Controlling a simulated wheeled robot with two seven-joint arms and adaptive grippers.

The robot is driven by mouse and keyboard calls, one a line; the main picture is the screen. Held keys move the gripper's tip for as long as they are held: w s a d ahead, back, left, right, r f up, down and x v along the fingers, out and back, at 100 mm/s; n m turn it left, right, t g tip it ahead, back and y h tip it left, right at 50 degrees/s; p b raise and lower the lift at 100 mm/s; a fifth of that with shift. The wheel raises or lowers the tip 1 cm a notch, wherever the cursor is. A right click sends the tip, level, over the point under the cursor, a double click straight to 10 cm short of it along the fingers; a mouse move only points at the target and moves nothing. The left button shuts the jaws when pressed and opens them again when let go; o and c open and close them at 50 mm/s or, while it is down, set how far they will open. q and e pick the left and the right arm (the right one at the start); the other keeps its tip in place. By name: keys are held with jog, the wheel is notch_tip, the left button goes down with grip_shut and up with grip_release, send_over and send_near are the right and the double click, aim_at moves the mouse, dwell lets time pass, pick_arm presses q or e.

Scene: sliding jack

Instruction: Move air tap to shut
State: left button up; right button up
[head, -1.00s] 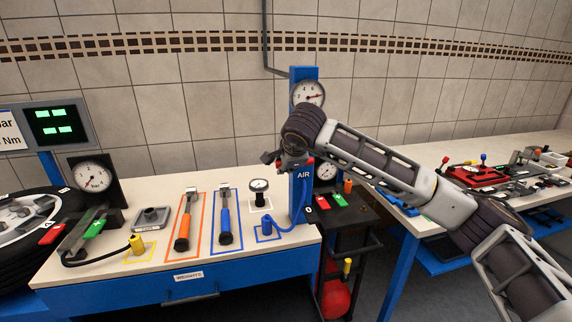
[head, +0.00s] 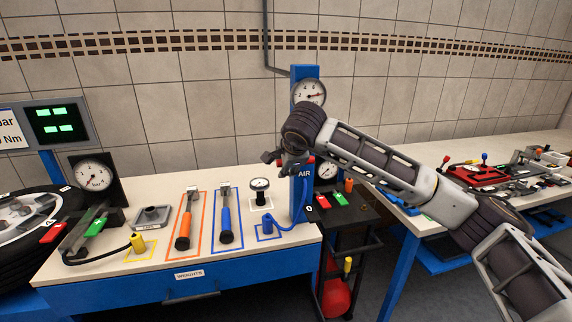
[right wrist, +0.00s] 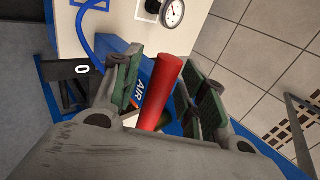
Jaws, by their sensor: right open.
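The air tap's red handle (right wrist: 163,92) stands between the two fingers of my right gripper (right wrist: 160,88) in the right wrist view. The fingers are open, one on each side of the handle, with visible gaps. The handle is on the blue post (right wrist: 125,45) marked AIR, also seen in the head view (head: 304,195). In the head view my right gripper (head: 281,160) is at the upper part of this post, in front of it. The tap is mostly hidden there by the gripper and arm. My left gripper is not in view.
A pressure gauge (head: 309,92) tops the post. A blue hose (head: 285,226) loops beside it. The bench (head: 160,252) holds an orange tool (head: 184,232), a blue tool (head: 226,222) and a small gauge (head: 260,188). A dark trolley (head: 345,222) stands right of the post.

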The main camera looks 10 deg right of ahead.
jog(key=v, duration=1.2)
jog(key=shift+f, duration=0.1)
